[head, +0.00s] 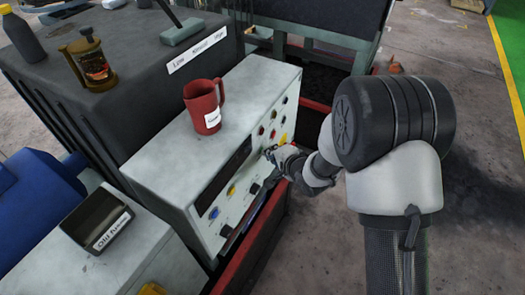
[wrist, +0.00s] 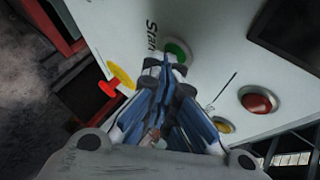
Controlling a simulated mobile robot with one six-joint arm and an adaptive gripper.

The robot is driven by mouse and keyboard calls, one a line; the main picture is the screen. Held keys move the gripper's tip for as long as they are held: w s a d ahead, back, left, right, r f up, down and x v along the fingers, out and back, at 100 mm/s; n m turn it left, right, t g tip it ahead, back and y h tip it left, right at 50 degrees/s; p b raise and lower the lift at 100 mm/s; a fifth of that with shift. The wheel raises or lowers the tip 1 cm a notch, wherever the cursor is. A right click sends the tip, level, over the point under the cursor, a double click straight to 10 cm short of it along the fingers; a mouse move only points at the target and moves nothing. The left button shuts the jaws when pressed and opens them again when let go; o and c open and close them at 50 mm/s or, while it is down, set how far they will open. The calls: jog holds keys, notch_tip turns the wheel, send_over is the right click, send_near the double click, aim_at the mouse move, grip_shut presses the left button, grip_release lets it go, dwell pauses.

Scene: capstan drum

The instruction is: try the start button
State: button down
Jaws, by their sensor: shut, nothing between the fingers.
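The green start button (wrist: 178,50) is on the pale control panel (wrist: 115,30) in the wrist view, beside printed lettering that reads like "Start". My gripper (wrist: 166,66) is shut and empty, its fingertips right at the near edge of the green button and partly covering it. I cannot tell whether they touch it. In the head view my gripper (head: 272,154) is at the front face of the grey control box (head: 150,172), among its buttons. The green button cannot be made out there.
In the wrist view, a red button (wrist: 258,101) sits to the right and a yellow-and-red switch (wrist: 121,76) to the left. In the head view, a red mug (head: 203,106) stands on the box.

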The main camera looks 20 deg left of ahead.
jog(key=shift+s+d, duration=0.1)
jog(key=shift+d, duration=0.7)
jog(key=shift+s+d+p, duration=0.2)
jog(key=shift+d+p, duration=0.5)
jog(key=shift+d, duration=1.8)
